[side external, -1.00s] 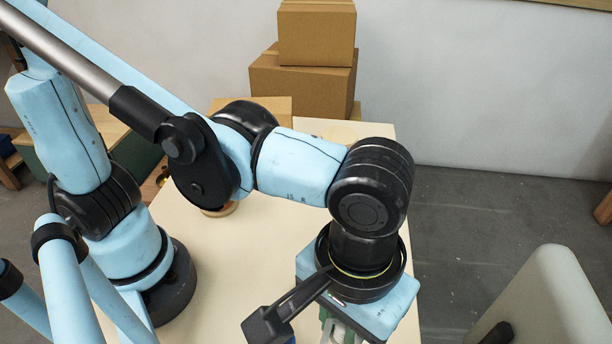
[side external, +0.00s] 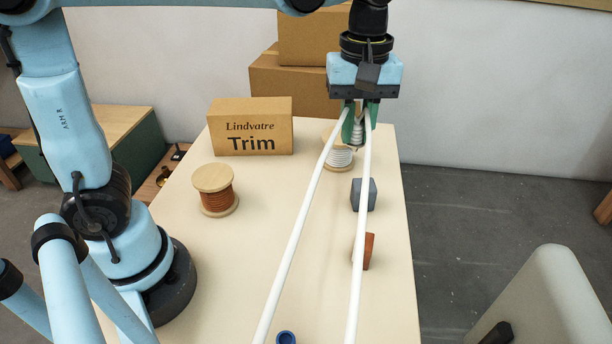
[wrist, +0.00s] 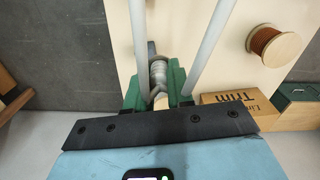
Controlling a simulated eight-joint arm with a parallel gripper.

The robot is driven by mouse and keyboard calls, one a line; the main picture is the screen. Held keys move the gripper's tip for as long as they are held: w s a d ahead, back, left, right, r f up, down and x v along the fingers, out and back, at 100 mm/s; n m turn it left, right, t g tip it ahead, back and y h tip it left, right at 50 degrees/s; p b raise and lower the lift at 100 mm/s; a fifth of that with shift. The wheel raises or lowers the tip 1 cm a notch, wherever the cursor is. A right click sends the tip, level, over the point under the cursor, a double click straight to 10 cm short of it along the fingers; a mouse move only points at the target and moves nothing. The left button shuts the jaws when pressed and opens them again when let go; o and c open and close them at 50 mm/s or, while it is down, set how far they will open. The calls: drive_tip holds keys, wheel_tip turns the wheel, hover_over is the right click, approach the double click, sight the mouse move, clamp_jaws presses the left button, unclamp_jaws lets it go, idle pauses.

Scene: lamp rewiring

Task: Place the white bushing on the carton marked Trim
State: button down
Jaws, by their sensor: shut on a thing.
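The carton marked Trim (side external: 251,128) stands at the back left of the table with a flat, bare top. It also shows in the wrist view (wrist: 248,104), right of my gripper. My gripper (side external: 360,122) is raised near the back right of the table, to the right of the carton and apart from it. Its green fingers are shut on a whitish ribbed piece, which looks like the white bushing (side external: 357,130). The fingers partly hide it. In the wrist view a ribbed whitish piece (wrist: 159,76) shows between the fingers.
Two long white rods or cords (side external: 300,235) run from beside my gripper to the lower edge. A white-wire spool (side external: 338,158) stands behind; a copper-wire spool (side external: 215,190) stands left. A grey block (side external: 364,194) and a brown block (side external: 368,251) lie right. Large cartons (side external: 290,85) stand behind.

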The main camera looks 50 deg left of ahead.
drive_tip(key=w+a+r+n, duration=0.2)
drive_tip(key=a+r+n, duration=0.1)
drive_tip(key=a, duration=0.8)
drive_tip(key=n, duration=0.4)
hover_over(251, 105)
drive_tip(key=f, duration=0.4)
drive_tip(key=shift+d+f, duration=0.2)
drive_tip(key=shift+a+f, duration=0.25)
drive_tip(key=shift+f, duration=1.9)
drive_tip(key=shift+f, duration=0.1)
drive_tip(key=c, duration=1)
unclamp_jaws()
